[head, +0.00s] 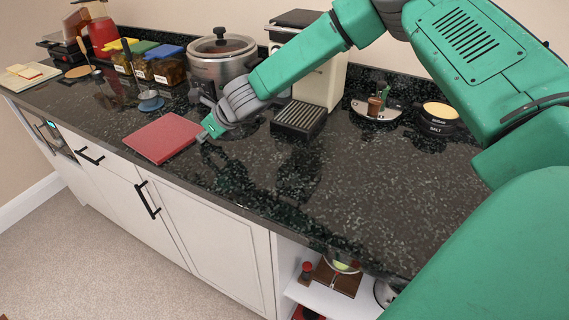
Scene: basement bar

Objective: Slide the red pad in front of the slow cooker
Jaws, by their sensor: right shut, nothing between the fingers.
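The red pad (163,137) lies flat on the dark speckled counter, near its front edge. The slow cooker (221,62), grey with a glass lid, stands behind the pad and a little to its right. My right gripper (204,136) is shut and empty, low at the counter beside the pad's right edge. I cannot tell whether it touches the pad. My right arm comes in from the upper right and hides part of the counter and the cooker's lower right side. My left gripper is not in view.
A coffee machine (318,78) with a drip grate stands right of the cooker. Containers with coloured lids (165,66) stand left of it. A small blue dish (151,103) sits behind the pad. The counter (330,190) is bare at front right.

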